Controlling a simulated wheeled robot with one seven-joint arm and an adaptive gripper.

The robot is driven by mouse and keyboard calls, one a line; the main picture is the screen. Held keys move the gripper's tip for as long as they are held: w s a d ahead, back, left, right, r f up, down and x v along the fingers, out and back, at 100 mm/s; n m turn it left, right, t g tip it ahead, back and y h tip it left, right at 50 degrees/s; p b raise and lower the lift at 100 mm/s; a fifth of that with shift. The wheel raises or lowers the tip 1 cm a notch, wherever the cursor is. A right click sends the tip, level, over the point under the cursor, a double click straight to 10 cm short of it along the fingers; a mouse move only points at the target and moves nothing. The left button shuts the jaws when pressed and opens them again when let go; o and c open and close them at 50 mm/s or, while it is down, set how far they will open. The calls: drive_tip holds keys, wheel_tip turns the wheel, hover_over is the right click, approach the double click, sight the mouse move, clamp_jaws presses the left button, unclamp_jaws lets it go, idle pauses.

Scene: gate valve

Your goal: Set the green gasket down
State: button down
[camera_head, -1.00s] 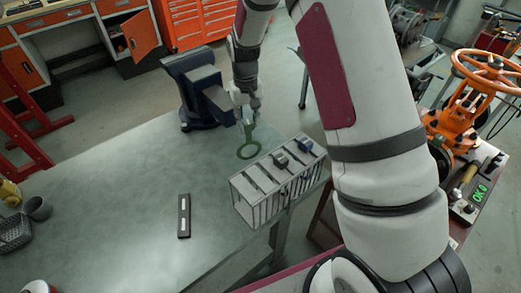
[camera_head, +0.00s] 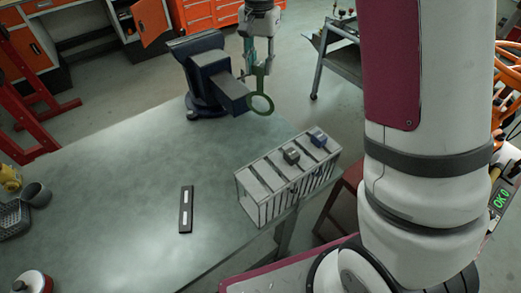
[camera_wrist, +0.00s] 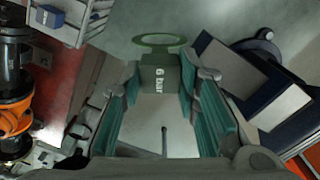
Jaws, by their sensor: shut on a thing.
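The green gasket (camera_head: 261,103) is a flat ring with a tab, and it hangs from my gripper (camera_head: 257,72) with the ring lowermost. My gripper is shut on the tab, just right of the blue vise and above the far edge of the workbench. In the wrist view the tab, marked "6 bar" (camera_wrist: 168,80), sits between the teal finger pads of my gripper (camera_wrist: 160,95). The ring (camera_wrist: 159,41) shows beyond the tab. The gasket looks raised off the bench top.
The blue vise (camera_head: 215,75) stands close left of the gasket. A grey slotted rack (camera_head: 250,205) with small blocks on top stands at the bench's right edge. A black bar (camera_head: 186,209) lies mid-bench. The bench top (camera_head: 120,165) is mostly clear. Baskets and cups sit far left.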

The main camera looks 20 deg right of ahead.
sight(260, 92)
drive_tip(key=r+m, duration=0.2)
drive_tip(key=s+r+m+b, duration=0.1)
drive_tip(key=r, duration=0.2)
drive_tip(key=r+m, duration=0.2)
drive_tip(key=r, duration=0.1)
drive_tip(key=shift+s+r+m, duration=0.15)
drive_tip(key=shift+r+m, duration=0.05)
drive_tip(key=shift+m, duration=0.1)
drive_tip(key=shift+s+f+b, duration=0.15)
drive_tip(key=shift+b, duration=0.3)
wheel_tip(260, 92, down, 23)
drive_tip(key=b, duration=0.4)
drive_tip(key=shift+f, duration=0.25)
drive_tip(key=c, duration=1.2)
unclamp_jaws()
